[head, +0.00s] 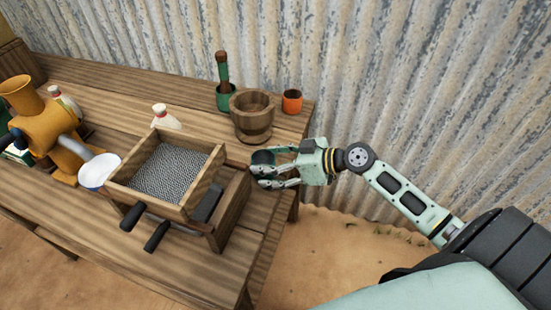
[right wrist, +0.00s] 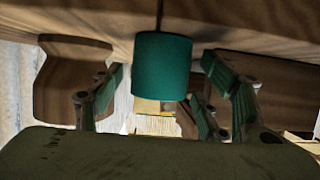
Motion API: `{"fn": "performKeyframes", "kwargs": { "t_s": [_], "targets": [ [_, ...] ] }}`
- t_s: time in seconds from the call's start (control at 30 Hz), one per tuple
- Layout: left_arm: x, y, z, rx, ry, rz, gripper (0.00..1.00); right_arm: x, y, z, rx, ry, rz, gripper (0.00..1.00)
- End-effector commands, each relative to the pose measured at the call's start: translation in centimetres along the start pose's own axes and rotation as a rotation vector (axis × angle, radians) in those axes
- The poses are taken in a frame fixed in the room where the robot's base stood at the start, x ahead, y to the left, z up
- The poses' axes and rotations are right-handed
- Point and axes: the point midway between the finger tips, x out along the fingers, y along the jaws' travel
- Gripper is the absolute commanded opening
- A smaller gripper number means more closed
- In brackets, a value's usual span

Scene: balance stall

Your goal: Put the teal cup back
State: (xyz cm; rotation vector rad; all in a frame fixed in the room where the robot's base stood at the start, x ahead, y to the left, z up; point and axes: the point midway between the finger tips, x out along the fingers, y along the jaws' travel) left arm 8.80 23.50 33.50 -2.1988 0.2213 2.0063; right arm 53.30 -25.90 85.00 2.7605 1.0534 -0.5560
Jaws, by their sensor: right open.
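The teal cup (head: 263,157) stands at the right end of the wooden table, in front of the mortar. It also shows in the right wrist view (right wrist: 161,68), upside down in that picture, with its base against the wood. My right gripper (head: 272,172) is open, with its fingers on both sides of the cup. In the right wrist view the green-padded fingers (right wrist: 162,90) show a small gap on each side of the cup. The fingers partly hide the cup in the head view. My left gripper is not in view.
A wooden sieve box (head: 165,172) with dark handles is close left. An orange grinder (head: 50,128) and white bowl (head: 97,171) stand further left. A corrugated wall (head: 400,80) rises behind.

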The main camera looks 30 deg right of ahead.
Motion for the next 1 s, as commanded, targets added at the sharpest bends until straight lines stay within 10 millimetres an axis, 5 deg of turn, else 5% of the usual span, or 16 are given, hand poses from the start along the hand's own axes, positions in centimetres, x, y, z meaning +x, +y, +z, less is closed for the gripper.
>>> {"fn": "performKeyframes", "kwargs": {
  "t_s": [0.17,0.6,1.0],
  "targets": [
    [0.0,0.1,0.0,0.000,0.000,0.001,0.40,-1.2,0.0,0.1,0.001,-0.003,0.000,0.68],
    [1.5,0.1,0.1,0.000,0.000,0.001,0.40,-9.6,-0.1,0.0,0.000,-0.002,0.000,0.68],
    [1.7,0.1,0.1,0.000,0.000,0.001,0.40,-12.1,0.0,-0.2,0.001,0.001,-0.001,0.68]
  ]
}}
